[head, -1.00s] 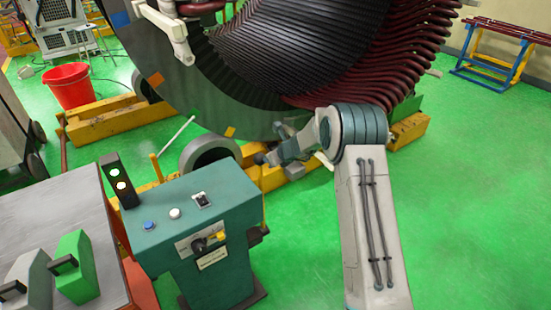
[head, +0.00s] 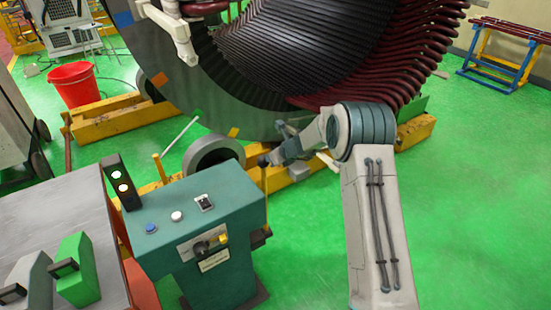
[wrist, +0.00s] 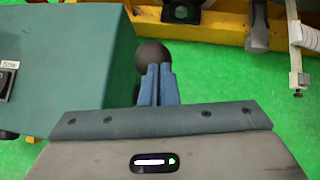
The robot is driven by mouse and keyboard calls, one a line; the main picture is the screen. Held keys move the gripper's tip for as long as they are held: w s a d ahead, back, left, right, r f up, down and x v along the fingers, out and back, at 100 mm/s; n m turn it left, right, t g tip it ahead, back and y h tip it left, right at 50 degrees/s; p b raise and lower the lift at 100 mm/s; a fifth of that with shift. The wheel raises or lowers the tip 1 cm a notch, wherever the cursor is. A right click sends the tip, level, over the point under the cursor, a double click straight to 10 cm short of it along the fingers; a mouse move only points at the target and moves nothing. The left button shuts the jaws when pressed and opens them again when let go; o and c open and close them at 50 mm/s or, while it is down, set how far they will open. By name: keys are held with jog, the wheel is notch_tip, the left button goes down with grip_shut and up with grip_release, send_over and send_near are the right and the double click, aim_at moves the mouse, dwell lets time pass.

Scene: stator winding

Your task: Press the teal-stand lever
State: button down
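The teal stand (head: 205,240) is a box-shaped console at the lower middle of the head view. Its lever stands upright at its right side, with a dark round knob (head: 263,160) on top. In the wrist view the knob (wrist: 154,54) is just beyond my fingertips, and the stand (wrist: 75,65) fills the left. My gripper (head: 274,157) is right beside the knob in the head view. Its blue fingers (wrist: 157,72) are together, with nothing seen between them. The tips overlap the knob in the wrist view; I cannot tell whether they touch it. The lever's shaft is hidden there.
The large stator (head: 235,120) with dark coils stands behind on yellow beams (head: 110,120) and a roller. A grey cabinet (head: 55,220) with a green box (head: 78,270) is at left. A red bucket (head: 73,85) is further back. Green floor is clear at right.

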jog(key=b+v, duration=0.1)
jog(key=v, duration=1.2)
jog(key=shift+d+b, duration=0.2)
jog(key=shift+b, duration=0.15)
jog(key=shift+w, duration=0.2)
jog(key=s+r+n+g, duration=0.1)
jog(key=s+r+n, duration=0.65)
jog(key=s, duration=0.25)
jog(key=s+d+r+n+g+h, duration=0.1)
jog(key=s+d+n+h, duration=0.2)
jog(key=s+n, duration=0.6)
jog(key=s+d+r+n+g+h, duration=0.1)
jog(key=s+d+n+h, duration=0.2)
jog(key=s+d+n, duration=0.5)
jog(key=s+n, duration=0.2)
jog(key=s, duration=1)
jog(key=shift+s+h, duration=0.3)
jog(key=shift+s, duration=0.05)
jog(key=shift+n, duration=0.25)
